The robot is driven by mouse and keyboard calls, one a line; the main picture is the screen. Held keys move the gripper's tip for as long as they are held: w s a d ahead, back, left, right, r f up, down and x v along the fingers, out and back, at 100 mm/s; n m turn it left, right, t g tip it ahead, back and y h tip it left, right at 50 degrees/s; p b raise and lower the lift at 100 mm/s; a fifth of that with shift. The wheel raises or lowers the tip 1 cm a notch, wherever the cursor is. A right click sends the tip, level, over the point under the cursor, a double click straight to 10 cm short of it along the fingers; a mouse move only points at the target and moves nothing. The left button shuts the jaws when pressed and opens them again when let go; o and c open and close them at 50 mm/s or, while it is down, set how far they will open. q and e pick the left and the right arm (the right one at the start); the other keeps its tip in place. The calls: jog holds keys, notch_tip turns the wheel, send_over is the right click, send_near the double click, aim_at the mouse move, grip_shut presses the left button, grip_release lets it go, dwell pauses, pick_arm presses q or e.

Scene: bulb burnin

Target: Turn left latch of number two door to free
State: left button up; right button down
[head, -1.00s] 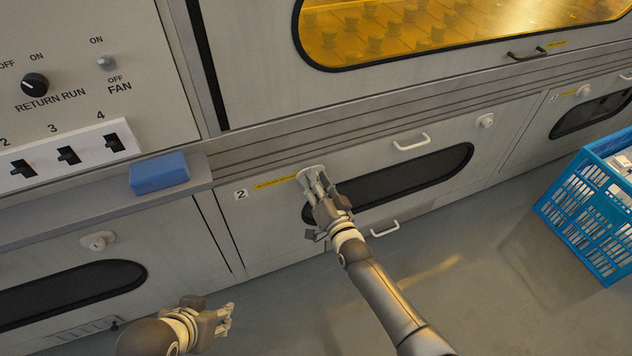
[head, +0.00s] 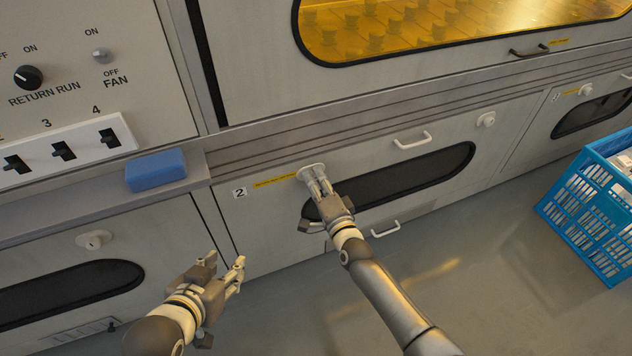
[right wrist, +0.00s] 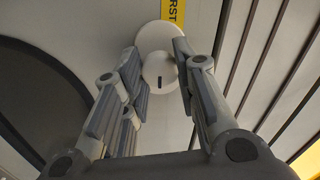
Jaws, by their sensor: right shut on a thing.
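The number two door (head: 285,225) is a pale panel with a "2" label, a yellow strip and a dark oval window. Its left latch (head: 312,170) is a round white knob on a white disc at the panel's upper left. My right gripper (head: 317,182) is shut on this latch and partly covers it. In the right wrist view the latch (right wrist: 160,72) shows between the fingertips (right wrist: 162,75), with a short dark mark on its face. My left gripper (head: 224,264) is open and empty, in front of the gap left of the door.
The door's right latch (head: 486,120) and two white handles (head: 412,141) (head: 384,229) are clear of my arms. A blue sponge-like block (head: 156,170) lies on the ledge at left. A blue crate (head: 580,215) stands on the floor at right.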

dwell(0.4)
jog(key=c, duration=1.1)
grip_release()
jog(key=v, duration=1.2)
jog(key=shift+s, duration=0.1)
